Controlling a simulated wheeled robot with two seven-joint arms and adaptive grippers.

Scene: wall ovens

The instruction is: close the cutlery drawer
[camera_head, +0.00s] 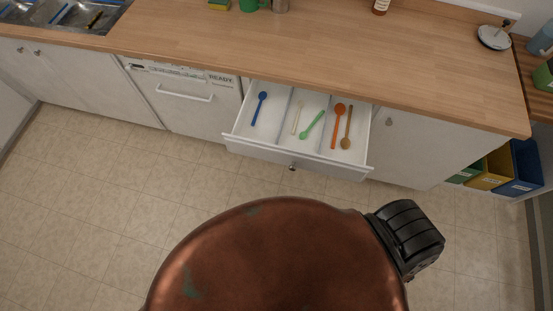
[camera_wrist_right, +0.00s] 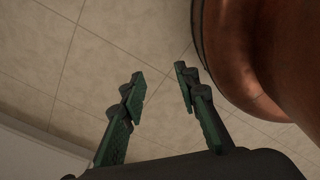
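The cutlery drawer (camera_head: 266,148) stands pulled out from under the wooden counter in the head view. It holds a blue spoon (camera_head: 259,108), a green spoon (camera_head: 312,125), an orange spoon (camera_head: 337,126) and a brown spoon (camera_head: 348,128) in its compartments. A round knob (camera_head: 292,167) sits on the drawer front. My right gripper (camera_wrist_right: 157,83) shows in the right wrist view with its two green-padded fingers apart and nothing between them, above the tiled floor. In the head view its fingers are not visible. My left gripper is in no view.
A dishwasher (camera_head: 187,98) is left of the drawer, a closed cupboard (camera_head: 415,145) to its right. Coloured bins (camera_head: 515,168) stand beyond the cupboard. The tiled floor (camera_head: 90,190) in front is clear. A sink (camera_head: 75,14) is at far left.

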